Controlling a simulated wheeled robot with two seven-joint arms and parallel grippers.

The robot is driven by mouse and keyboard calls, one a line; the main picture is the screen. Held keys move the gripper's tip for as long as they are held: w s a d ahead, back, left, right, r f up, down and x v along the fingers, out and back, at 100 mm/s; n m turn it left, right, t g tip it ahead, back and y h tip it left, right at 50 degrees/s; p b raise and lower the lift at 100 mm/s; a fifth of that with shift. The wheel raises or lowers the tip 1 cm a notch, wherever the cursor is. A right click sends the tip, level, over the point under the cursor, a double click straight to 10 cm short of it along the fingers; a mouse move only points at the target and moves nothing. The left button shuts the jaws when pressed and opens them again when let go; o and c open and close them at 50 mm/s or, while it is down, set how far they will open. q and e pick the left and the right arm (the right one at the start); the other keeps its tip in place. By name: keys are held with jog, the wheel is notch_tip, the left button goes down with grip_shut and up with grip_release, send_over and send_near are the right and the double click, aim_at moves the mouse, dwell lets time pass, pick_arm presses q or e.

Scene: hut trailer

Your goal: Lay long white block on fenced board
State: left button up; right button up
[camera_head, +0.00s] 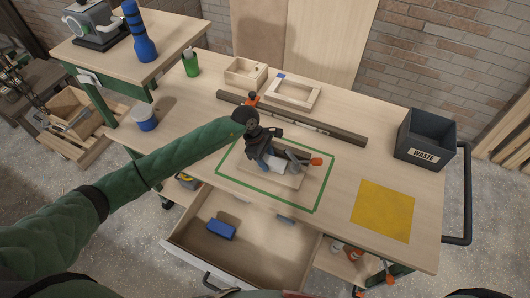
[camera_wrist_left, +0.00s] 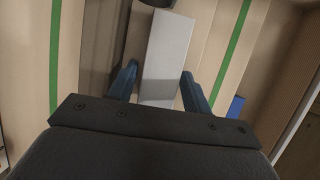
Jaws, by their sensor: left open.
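A long white block (camera_head: 275,163) lies on or just above the wooden board inside the green tape outline; the gripper hides part of it. In the left wrist view the white block (camera_wrist_left: 167,52) runs between the two blue fingers, with a gap on each side. My left gripper (camera_head: 262,151) is open over the block, and its fingers (camera_wrist_left: 158,76) straddle it. The wooden board (camera_head: 250,172) lies in the taped area; the arm and gripper partly cover its far side. A dark clamp with an orange-red handle (camera_head: 316,161) is at its right. My right gripper is not in view.
A long dark bar (camera_head: 335,132) lies behind the taped area. Wooden frames (camera_head: 292,92) stand farther back. A waste bin (camera_head: 425,138) and a yellow mat (camera_head: 383,210) are at the right. An open drawer (camera_head: 257,248) with a blue item juts out in front.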

pick_arm(q)
jog(key=shift+f, duration=0.1)
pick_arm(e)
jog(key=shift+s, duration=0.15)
pick_arm(q)
jog(key=shift+c, duration=0.2)
jog(key=c, duration=0.7)
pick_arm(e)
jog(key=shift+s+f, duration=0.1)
pick_arm(q)
jog(key=shift+w+d+f+b, duration=0.1)
jog(key=shift+w+d+b, duration=0.15)
jog(key=shift+w+b, duration=0.5)
jog(key=shift+w+d, duration=0.1)
jog(key=shift+w, duration=0.15)
jog(key=o, duration=1)
jog(key=shift+o, duration=0.2)
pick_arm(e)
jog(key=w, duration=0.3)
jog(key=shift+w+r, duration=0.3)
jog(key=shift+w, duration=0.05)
pick_arm(q)
jog(key=shift+r, duration=0.2)
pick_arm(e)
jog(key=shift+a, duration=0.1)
